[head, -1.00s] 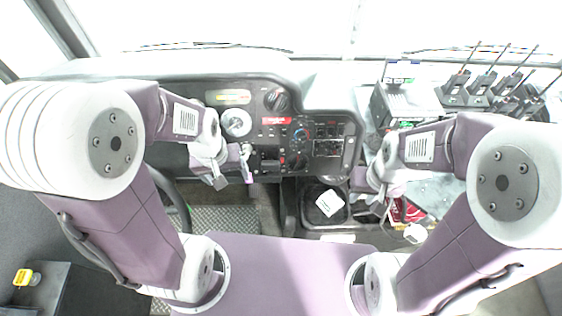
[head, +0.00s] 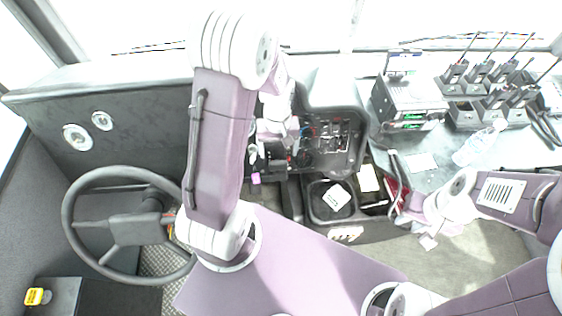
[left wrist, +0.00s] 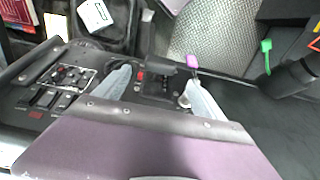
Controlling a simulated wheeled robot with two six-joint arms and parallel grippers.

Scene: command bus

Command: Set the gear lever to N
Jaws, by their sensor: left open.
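In the left wrist view the two pale fingers of my left gripper (left wrist: 158,76) are spread apart with nothing between them. A black selector block (left wrist: 160,88) on the dash lies beyond and between the fingertips. A small purple knob (left wrist: 191,61) shows by the right finger; I cannot tell for certain whether it is the gear lever's handle, nor which position is set. In the head view my left gripper (head: 268,150) is over the centre dash, and its arm hides much of the panel. A purple piece (head: 256,178) shows below it. My right gripper (head: 415,228) hangs above the right floor, jaw opening unclear.
The steering wheel (head: 112,222) is left of my left arm. A switch panel (head: 332,138) is right of the gripper, with a dark bin (head: 330,202) below it. Radios (head: 490,95) and a console box (head: 408,103) stand on the right counter.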

